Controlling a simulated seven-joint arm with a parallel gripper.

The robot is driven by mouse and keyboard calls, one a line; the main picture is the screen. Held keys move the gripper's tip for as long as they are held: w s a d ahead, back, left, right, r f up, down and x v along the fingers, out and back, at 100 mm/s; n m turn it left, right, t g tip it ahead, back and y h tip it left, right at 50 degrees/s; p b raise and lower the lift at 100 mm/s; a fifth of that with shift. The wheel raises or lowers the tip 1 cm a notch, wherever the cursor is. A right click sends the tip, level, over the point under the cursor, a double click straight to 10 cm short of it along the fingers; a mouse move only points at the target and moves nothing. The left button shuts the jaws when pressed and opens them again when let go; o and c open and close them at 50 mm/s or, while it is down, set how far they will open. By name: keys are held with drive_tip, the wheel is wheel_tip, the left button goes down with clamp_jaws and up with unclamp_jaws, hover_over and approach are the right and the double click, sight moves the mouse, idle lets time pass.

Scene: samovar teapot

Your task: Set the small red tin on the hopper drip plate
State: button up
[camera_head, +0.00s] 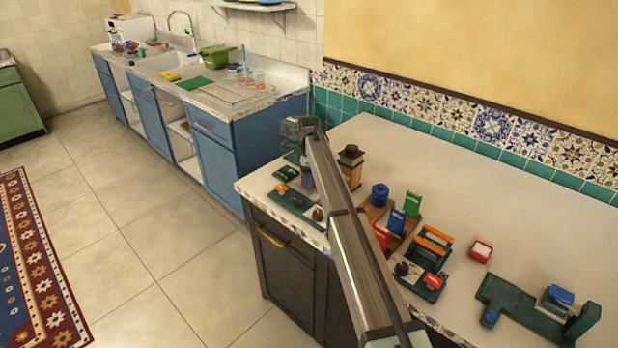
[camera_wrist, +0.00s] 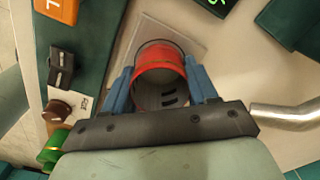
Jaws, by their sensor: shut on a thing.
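The small red tin (camera_wrist: 160,56) is between the two blue fingers of my gripper (camera_wrist: 161,85) in the wrist view. My gripper is shut on it. The tin looks round and open-topped, with a grey inside showing short dark marks. A pale square plate (camera_wrist: 190,43), probably the drip plate, lies under and around the tin in this view. I cannot tell whether the tin touches it. In the head view the tin and fingertips are small and partly hidden by my arm, near the counter's left end.
A metal spout-like tube (camera_wrist: 292,116) is to the right of my gripper. A wooden box with a black top (camera_head: 351,166) stands near my arm.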

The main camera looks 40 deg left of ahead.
drive_tip(key=o, duration=0.8)
drive_tip(key=shift+f, duration=0.1)
wheel_tip(320, 180, up, 12)
drive_tip(key=shift+r, duration=0.2)
